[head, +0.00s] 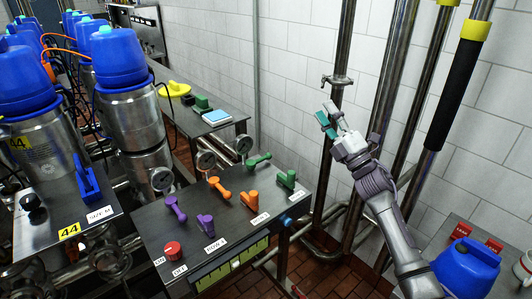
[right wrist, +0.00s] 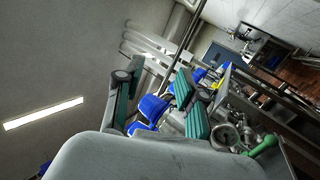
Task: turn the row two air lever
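A dark panel (head: 185,258) at the lower middle of the head view carries purple, orange and green levers in two rows. The back row has a purple lever (head: 175,208), an orange lever (head: 219,187) and a green lever (head: 258,160). The front row has a purple lever (head: 206,224), an orange lever (head: 250,200) and a green lever (head: 287,180). My right gripper (head: 328,119) is raised right of the panel, apart from the levers. Its fingers are spread and empty. A green lever (right wrist: 264,146) shows in the right wrist view. My left gripper is out of view.
A red button (head: 172,251) sits at the panel's left. Gauges (head: 162,179) stand along its back edge. Blue-topped tanks (head: 120,55) fill the left. Vertical pipes (head: 340,60) stand behind my right arm. A blue lever (head: 87,180) stands on another panel.

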